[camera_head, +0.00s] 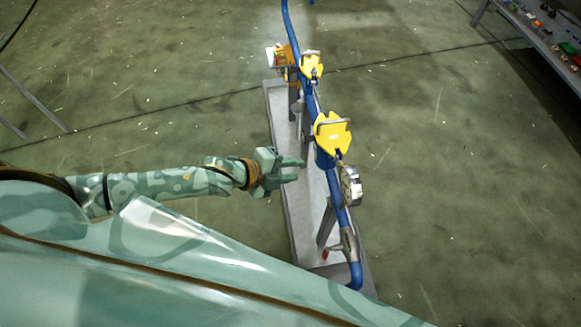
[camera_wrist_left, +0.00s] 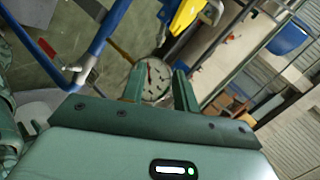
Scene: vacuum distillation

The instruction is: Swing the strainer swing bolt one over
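A blue pipe (camera_head: 343,218) runs over a narrow grey base and carries two yellow fittings, a nearer one (camera_head: 332,134) and a farther one (camera_head: 311,66). I cannot make out which small part is strainer swing bolt one. My left gripper (camera_head: 299,170) is open and empty, just left of the pipe and the nearer yellow fitting. In the left wrist view its two fingers (camera_wrist_left: 160,91) stand apart, with a round dial gauge (camera_wrist_left: 157,72) seen behind the gap. The gauge also shows in the head view (camera_head: 351,186). My right gripper is not in view.
The grey base (camera_head: 279,115) stands on a green floor with open room on both sides. A red-tipped lever (camera_head: 325,254) sits low near the pipe's near end. A bench with small coloured items (camera_head: 548,33) is at the upper right.

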